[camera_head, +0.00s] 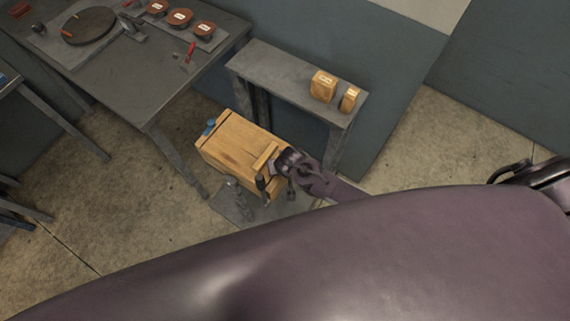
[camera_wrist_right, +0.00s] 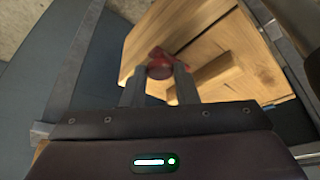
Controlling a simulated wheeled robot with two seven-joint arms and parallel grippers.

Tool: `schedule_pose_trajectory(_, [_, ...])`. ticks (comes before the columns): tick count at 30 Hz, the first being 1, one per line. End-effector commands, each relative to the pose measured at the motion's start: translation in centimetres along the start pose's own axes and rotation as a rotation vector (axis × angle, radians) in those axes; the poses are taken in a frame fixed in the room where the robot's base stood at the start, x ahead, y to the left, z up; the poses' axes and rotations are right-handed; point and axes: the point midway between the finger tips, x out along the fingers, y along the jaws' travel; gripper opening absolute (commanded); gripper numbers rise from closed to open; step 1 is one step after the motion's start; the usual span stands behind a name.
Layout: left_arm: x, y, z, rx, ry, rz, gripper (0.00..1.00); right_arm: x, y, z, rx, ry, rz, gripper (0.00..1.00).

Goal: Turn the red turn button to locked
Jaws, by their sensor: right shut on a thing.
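A wooden box (camera_head: 235,140) stands low in the middle of the head view, with a small blue part on its far left end. My right gripper (camera_head: 268,178) is at the box's right end. In the right wrist view, the red turn button (camera_wrist_right: 160,70) sits on the pale wooden face, at the tips of my right gripper (camera_wrist_right: 161,84). The two fingers are shut on it, one on each side. The fingers hide part of the button, and I cannot tell its exact turn angle. The head view does not show the button clearly. My left gripper is not in view.
A wooden bar (camera_wrist_right: 202,80) stands out from the box close beside the right fingers. A grey bench (camera_head: 290,75) with two small wooden blocks (camera_head: 323,87) stands behind the box. A dark table (camera_head: 130,85) with several brown round pieces is at upper left. Concrete floor (camera_head: 120,210) is clear at left.

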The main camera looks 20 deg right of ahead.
Motion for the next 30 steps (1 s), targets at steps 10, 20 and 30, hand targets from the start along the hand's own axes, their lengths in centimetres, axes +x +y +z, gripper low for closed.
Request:
schedule_pose_trajectory(10, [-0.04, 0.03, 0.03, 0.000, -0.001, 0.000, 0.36, -0.07, 0.03, -0.32, 0.016, 0.006, 0.005, 0.04])
schedule_pose_trajectory(20, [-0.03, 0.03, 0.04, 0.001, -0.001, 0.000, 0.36, -0.05, 0.01, -0.23, 0.014, 0.005, 0.004, 0.49])
schedule_pose_trajectory(30, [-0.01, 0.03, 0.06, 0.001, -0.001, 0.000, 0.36, -0.39, -0.01, -0.11, 0.012, 0.003, 0.004, 0.49])
